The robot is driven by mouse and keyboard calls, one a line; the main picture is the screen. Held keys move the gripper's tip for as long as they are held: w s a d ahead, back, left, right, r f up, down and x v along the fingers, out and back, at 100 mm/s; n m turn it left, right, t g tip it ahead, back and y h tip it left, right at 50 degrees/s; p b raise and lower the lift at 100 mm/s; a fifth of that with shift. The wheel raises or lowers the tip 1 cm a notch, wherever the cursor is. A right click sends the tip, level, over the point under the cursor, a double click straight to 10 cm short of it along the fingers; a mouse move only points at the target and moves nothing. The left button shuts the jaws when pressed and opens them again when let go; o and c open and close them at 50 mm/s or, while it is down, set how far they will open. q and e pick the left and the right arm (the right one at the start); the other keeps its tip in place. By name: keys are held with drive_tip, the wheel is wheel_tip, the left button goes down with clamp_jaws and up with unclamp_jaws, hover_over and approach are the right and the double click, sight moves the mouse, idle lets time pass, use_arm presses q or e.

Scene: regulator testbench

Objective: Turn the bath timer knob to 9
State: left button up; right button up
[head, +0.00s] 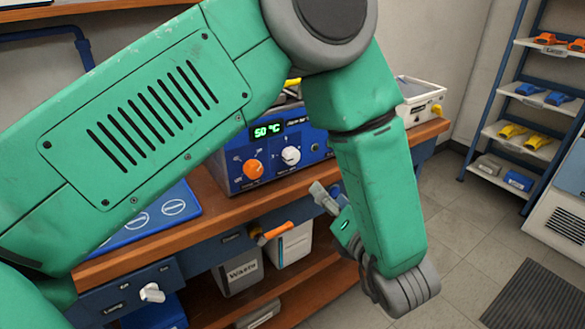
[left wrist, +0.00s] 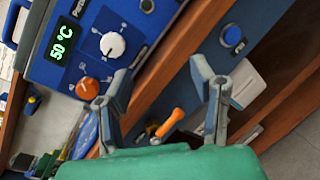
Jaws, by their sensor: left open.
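The blue bath unit (head: 228,165) stands on the wooden bench and its green display (head: 267,131) reads 50 °C. Its front carries an orange knob (head: 253,169) and, to the right, a white knob (head: 291,155) with marks around it. In the left wrist view the white knob (left wrist: 112,45) and orange knob (left wrist: 87,88) both show; the marks are too small to read. I cannot tell by label which is the timer. My left gripper (head: 322,196) is open and empty, below and right of the white knob and apart from it. It also shows in the wrist view (left wrist: 160,70).
Under the wooden bench edge (head: 400,147) are a waste bin (head: 238,276), an orange handle (head: 273,233) and a white lever (head: 152,293). A white tray unit (head: 421,96) stands at the bench's far end. Shelves (head: 525,110) stand right, with open floor between.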

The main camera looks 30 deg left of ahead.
sight(294, 159)
use_arm(q)
drive_tip(key=s+d+r+n+g+y, duration=0.3)
drive_tip(key=r+n, duration=0.2)
drive_tip(key=n, duration=0.3)
drive_tip(key=x, duration=1.4)
drive_tip(key=shift+s+f+b, duration=0.1)
drive_tip(key=shift+f+b, duration=0.3)
drive_tip(key=shift+a, duration=0.1)
drive_tip(key=c, duration=1.2)
